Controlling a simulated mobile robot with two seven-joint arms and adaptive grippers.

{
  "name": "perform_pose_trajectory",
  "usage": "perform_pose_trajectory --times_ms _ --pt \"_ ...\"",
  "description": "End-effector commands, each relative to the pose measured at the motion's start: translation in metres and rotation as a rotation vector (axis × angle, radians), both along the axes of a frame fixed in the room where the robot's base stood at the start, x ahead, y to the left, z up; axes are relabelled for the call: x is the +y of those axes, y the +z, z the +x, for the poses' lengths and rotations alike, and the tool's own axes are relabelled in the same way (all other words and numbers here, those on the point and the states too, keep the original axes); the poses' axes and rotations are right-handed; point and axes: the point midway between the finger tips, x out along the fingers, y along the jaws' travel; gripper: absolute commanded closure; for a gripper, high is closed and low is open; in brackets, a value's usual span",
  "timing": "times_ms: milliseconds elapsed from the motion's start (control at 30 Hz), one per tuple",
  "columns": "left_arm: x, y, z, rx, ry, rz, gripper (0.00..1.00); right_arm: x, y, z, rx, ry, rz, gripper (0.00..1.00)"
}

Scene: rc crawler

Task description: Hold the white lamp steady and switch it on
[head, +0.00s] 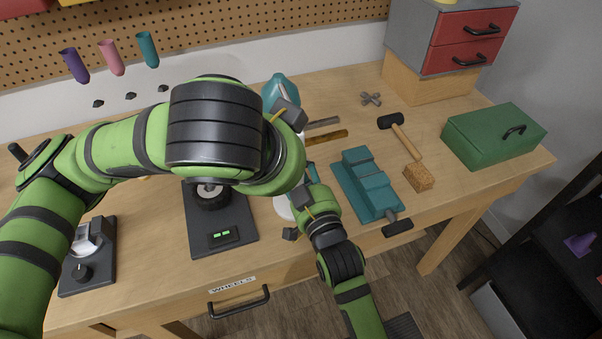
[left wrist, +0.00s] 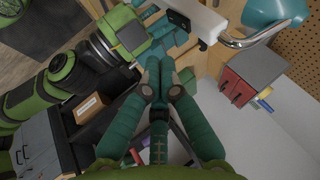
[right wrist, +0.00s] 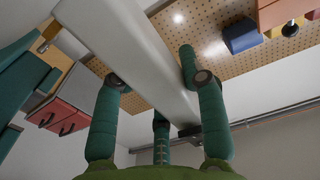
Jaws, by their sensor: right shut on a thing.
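The white lamp stands on the bench, mostly behind my left arm in the head view. Its teal shade (head: 281,88) and part of its white base (head: 284,208) show there. In the left wrist view its white post (left wrist: 203,20), chrome neck (left wrist: 248,40) and teal shade (left wrist: 275,10) show at the top. My right gripper (right wrist: 150,70) is shut on the white post (right wrist: 130,50), which passes between its fingers. My left gripper (left wrist: 155,75) has its fingers together, empty and apart from the lamp. A dark piece (right wrist: 190,131) sits at the post's lower end; I cannot tell whether it is the switch.
A teal vise-like block (head: 367,185), a mallet (head: 405,135), a sponge-like block (head: 419,177) and a green toolbox (head: 493,135) lie right of the lamp. A black stand with a wheel (head: 222,228) is left of it. A pegboard (head: 250,35) is behind.

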Motion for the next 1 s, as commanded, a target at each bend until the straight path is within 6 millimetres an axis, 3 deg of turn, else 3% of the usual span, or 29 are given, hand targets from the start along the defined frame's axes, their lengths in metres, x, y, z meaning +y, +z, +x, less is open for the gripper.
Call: perform_pose_trajectory --times_ms 333,733,1000 --pt "-0.002 -0.008 0.004 0.007 -0.002 0.002 1.0 0.0 0.0 0.0 -0.001 0.001 0.001 1.0" --pt "-0.015 -0.065 0.04 0.007 -0.001 0.004 1.0 0.001 0.001 0.0 -0.001 0.001 0.001 1.0" --pt "-0.02 -0.083 0.053 0.004 -0.004 0.003 1.0 0.0 0.001 0.0 -0.001 0.001 0.001 1.0"
